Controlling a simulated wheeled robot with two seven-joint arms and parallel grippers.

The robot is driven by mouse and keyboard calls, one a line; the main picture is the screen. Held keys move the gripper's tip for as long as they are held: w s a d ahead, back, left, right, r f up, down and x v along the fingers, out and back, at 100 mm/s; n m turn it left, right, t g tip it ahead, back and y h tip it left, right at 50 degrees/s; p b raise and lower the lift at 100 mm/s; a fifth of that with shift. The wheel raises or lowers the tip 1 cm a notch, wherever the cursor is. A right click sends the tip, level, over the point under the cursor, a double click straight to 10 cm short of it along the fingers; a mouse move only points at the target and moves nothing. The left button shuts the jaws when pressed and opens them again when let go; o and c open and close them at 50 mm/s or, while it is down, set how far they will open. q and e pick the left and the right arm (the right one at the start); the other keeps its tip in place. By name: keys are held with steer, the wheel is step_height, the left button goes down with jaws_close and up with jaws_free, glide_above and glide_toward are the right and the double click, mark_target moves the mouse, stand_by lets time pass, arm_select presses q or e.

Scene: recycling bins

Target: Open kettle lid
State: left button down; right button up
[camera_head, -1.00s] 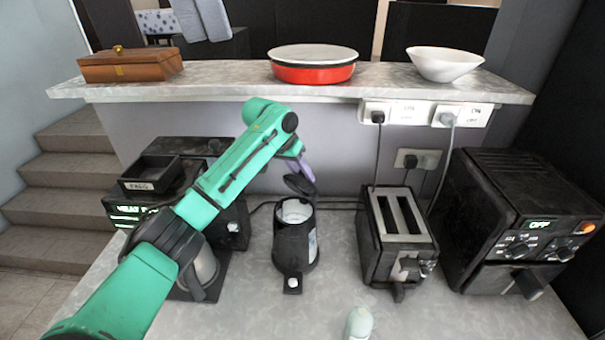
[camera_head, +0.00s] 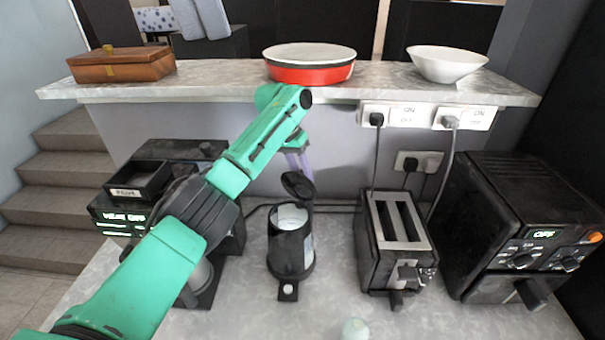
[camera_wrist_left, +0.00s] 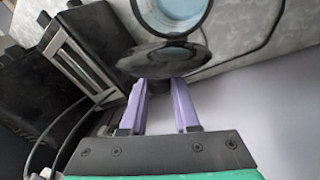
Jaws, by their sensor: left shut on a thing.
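The black kettle (camera_head: 288,256) stands upright on the grey counter, with its handle toward me. Its dark lid (camera_head: 297,186) is raised and tilted back at the far rim, so the pale inside shows. My left gripper (camera_head: 304,172) is behind the kettle, its purple fingers pointing down at the lid. In the left wrist view, the lid (camera_wrist_left: 165,58) lies at the fingertips of the left gripper (camera_wrist_left: 160,88), and the kettle's open mouth (camera_wrist_left: 172,14) is beyond it. The fingers are shut on the lid's edge; the exact contact is partly hidden. My right gripper is not visible.
A toaster (camera_head: 376,250) and a black oven (camera_head: 525,225) stand right of the kettle. A coffee machine (camera_head: 233,228) is close on its left, partly behind my arm. The shelf above holds a red pot (camera_head: 310,74), a white bowl (camera_head: 446,66) and a wooden box (camera_head: 122,68).

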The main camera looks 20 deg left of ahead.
mark_target(301, 170)
arm_select(q)
steer(key=c, duration=0.9)
jaws_free()
steer(key=shift+f, duration=0.1)
steer(key=shift+o, duration=1.3)
steer(key=shift+w, duration=0.1)
steer(key=shift+a+r, duration=0.1)
steer(key=shift+r, duration=0.2)
steer(key=b+v, duration=0.1)
steer(key=v, duration=0.5)
steer(key=shift+r, duration=0.45)
steer(key=shift+a+f, duration=0.1)
